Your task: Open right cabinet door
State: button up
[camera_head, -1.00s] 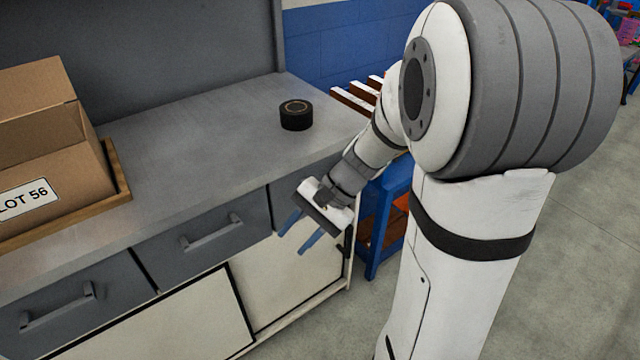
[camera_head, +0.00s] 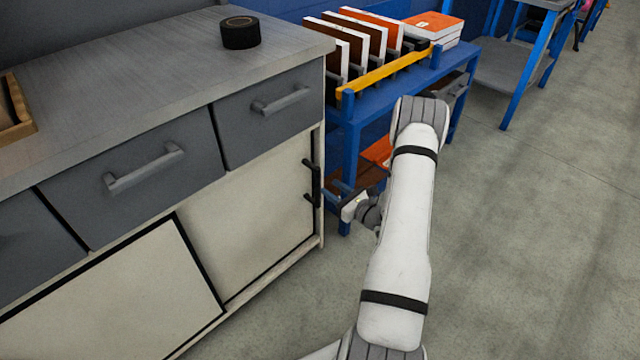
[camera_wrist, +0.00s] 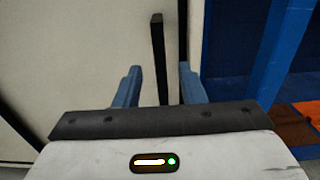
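The right cabinet door (camera_head: 255,215) is a cream panel below the grey drawers, and it looks closed. Its black vertical handle (camera_head: 312,184) is near the door's right edge. My gripper (camera_head: 336,197) is just to the right of the handle in the head view, with its fingers toward the cabinet. In the wrist view my gripper (camera_wrist: 160,68) is open, with one blue finger on each side of the black handle (camera_wrist: 157,45). Gaps show on both sides of the bar. I cannot tell how deep the bar sits between the fingers.
The grey countertop (camera_head: 120,75) holds a black tape roll (camera_head: 240,33) and part of a wooden tray (camera_head: 14,115). A blue rack (camera_head: 385,100) with orange and white panels stands close on the cabinet's right. The grey floor (camera_head: 520,240) at right is clear.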

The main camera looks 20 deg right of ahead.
aim_at(320, 179)
jog(key=b+x, duration=0.1)
jog(key=x, duration=0.6)
jog(key=shift+w+a+f+b, duration=0.1)
jog(key=shift+w+b, duration=0.2)
jog(key=shift+b, duration=0.05)
jog(key=shift+c, duration=0.4)
grip_shut()
